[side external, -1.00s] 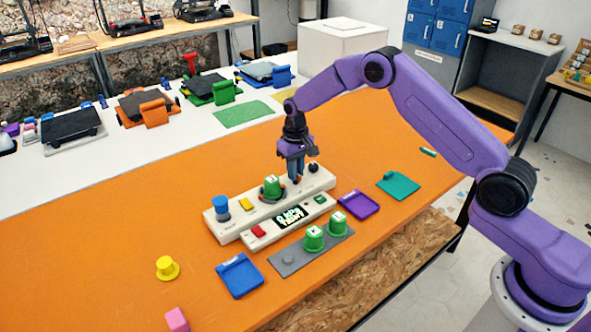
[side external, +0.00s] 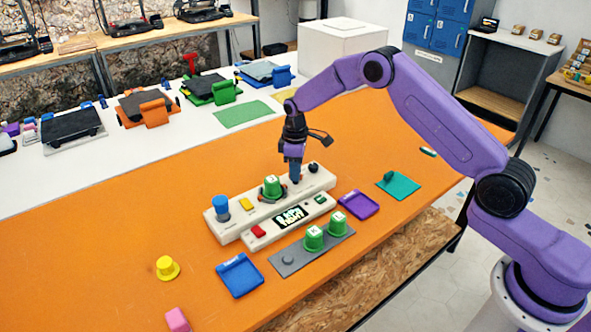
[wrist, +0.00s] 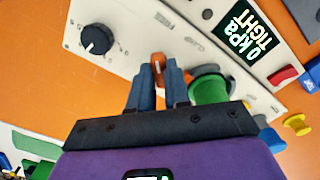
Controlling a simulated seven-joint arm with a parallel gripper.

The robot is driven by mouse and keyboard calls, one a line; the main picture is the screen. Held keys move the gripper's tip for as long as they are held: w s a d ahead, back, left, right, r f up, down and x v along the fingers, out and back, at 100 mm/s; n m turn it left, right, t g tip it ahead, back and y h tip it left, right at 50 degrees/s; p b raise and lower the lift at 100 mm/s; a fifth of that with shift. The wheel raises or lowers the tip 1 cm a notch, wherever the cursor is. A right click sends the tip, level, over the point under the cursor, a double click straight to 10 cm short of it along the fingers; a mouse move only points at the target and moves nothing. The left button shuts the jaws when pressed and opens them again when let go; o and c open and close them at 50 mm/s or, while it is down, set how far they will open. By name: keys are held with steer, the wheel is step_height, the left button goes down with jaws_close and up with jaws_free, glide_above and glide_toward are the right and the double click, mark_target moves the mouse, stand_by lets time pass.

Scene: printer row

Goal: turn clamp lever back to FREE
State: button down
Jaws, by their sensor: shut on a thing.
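The clamp lever (wrist: 158,63) shows orange between my fingertips in the wrist view, on the pale console (side external: 318,182). My gripper (side external: 296,180) points down at the console and is shut on the lever; its blue fingers also show in the wrist view (wrist: 158,80). Printed lettering, FREE and what looks like CLAMP, lies on the panel near the lever. The display (wrist: 247,32) reads 0 kPa TIGHT. In the side view my fingers hide most of the lever, so its exact angle is hard to tell.
A green capped part (side external: 271,187) stands on the console close beside my fingers. A black knob (wrist: 97,39) is on the other side. A blue cylinder (side external: 221,204) and yellow and red buttons are farther along. Purple (side external: 359,204) and blue (side external: 240,276) trays lie in front.

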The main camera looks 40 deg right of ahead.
stand_by(0.5)
steer(key=c, duration=1.1)
jaws_free()
step_height(320, 180, up, 18)
steer(key=shift+f, duration=0.25)
